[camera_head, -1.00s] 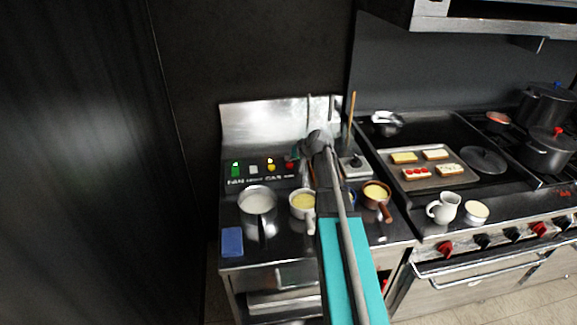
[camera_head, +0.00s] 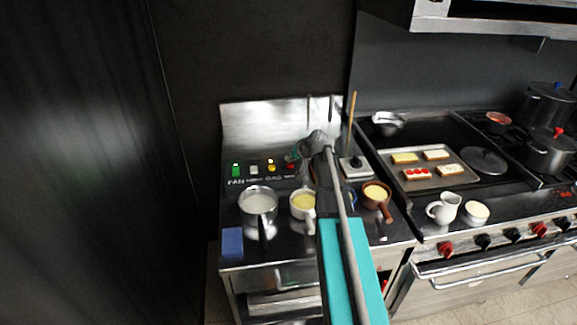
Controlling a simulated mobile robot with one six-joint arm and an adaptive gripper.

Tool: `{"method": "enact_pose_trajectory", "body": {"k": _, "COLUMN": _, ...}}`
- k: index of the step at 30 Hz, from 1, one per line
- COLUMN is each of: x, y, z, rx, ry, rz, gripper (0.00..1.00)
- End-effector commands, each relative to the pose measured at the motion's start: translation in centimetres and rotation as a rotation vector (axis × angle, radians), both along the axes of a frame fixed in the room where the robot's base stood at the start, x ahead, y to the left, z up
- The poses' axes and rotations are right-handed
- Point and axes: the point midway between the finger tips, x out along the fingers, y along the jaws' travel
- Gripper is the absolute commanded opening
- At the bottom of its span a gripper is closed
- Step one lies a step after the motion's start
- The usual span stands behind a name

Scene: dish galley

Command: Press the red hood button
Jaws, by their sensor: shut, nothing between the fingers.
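A row of buttons stands on the panel at the back of the left counter. From the left they are a green button (camera_head: 236,170), a white button (camera_head: 254,169), a yellow button (camera_head: 271,167) and a red button (camera_head: 290,165). My gripper (camera_head: 294,155) is shut and empty, at the right end of the row, close by the red button and partly over it. I cannot tell whether its fingertips touch the button. My arm comes up from the bottom of the view and hides part of the panel's right side.
A pot of white liquid (camera_head: 258,203), a pan of yellow food (camera_head: 303,203) and a brown-handled pan (camera_head: 376,192) stand in front of the panel. A blue sponge (camera_head: 232,242) lies front left.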

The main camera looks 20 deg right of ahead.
Motion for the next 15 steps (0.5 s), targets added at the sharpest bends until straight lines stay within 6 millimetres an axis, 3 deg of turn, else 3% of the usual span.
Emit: {"method": "enact_pose_trajectory", "body": {"k": 15, "x": -0.13, "y": -0.06, "z": -0.84, "rx": 0.000, "ry": 0.000, "rz": 0.000, "gripper": 0.00}}
